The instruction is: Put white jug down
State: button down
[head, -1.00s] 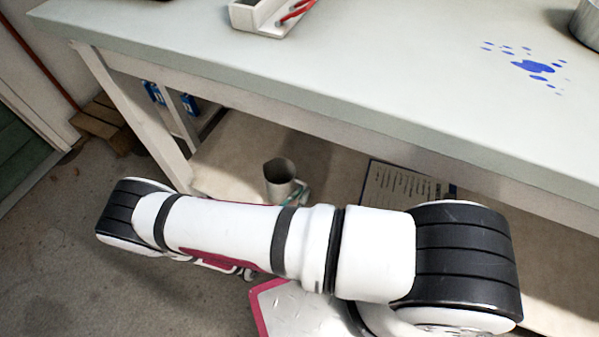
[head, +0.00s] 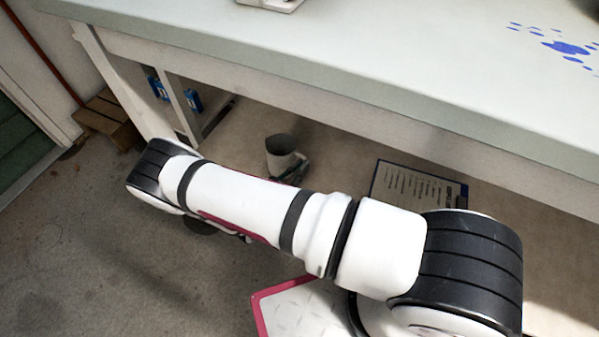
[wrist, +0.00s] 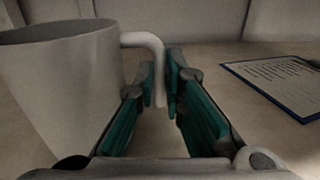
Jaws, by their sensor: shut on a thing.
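The white jug (wrist: 62,95) fills the left of the wrist view, upright, with its open rim at the top and its handle (wrist: 150,50) curving right. My gripper (wrist: 161,82) is shut on the handle, which passes down between the fingertips. In the head view the jug (head: 283,153) appears small and grey under the table, over the lower shelf (head: 330,160). Most of my gripper is hidden behind my arm there. The jug's base is out of clear sight, so I cannot tell whether it touches the shelf.
A clipboard with a printed sheet (head: 410,187) lies on the shelf to the jug's right. The table top (head: 330,45) and its front edge (head: 300,78) overhang the shelf. A table leg (head: 125,85) stands at left. Blue containers (head: 192,100) are further back.

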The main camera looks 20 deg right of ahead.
jog(key=shift+f, duration=0.55)
jog(key=shift+f+b, duration=0.2)
jog(key=shift+b, duration=0.1)
jog(key=c, duration=1.7)
grip_release()
jog(key=shift+r, duration=0.2)
jog(key=p+v, duration=0.2)
jog(key=v, duration=1)
